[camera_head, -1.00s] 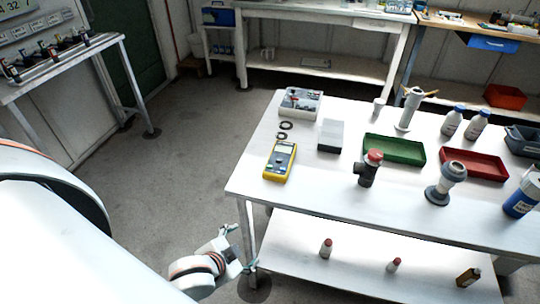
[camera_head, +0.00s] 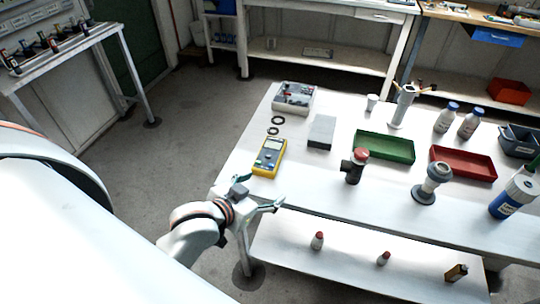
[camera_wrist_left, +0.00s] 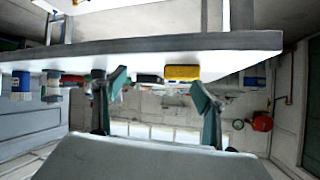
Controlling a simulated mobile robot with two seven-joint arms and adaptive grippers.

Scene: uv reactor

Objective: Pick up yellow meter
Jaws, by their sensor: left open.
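The yellow meter (camera_head: 269,157) lies flat near the left end of the white table, its grey screen and dial facing up. In the left wrist view, which looks upside down, the yellow meter (camera_wrist_left: 182,72) shows beyond my fingers, between them and toward the right one. My left gripper (camera_head: 259,193) is open and empty at the table's near left edge, a short way in front of the meter and apart from it. Its two spread fingers (camera_wrist_left: 160,90) also show in the wrist view. My right gripper is not in view.
Two black rings (camera_head: 276,125) and a grey instrument box (camera_head: 295,98) lie behind the meter. A grey block (camera_head: 321,132) and a red-capped dark fitting (camera_head: 354,165) stand to its right. The tabletop (camera_head: 310,190) in front is bare. A lower shelf (camera_head: 345,258) holds small bottles.

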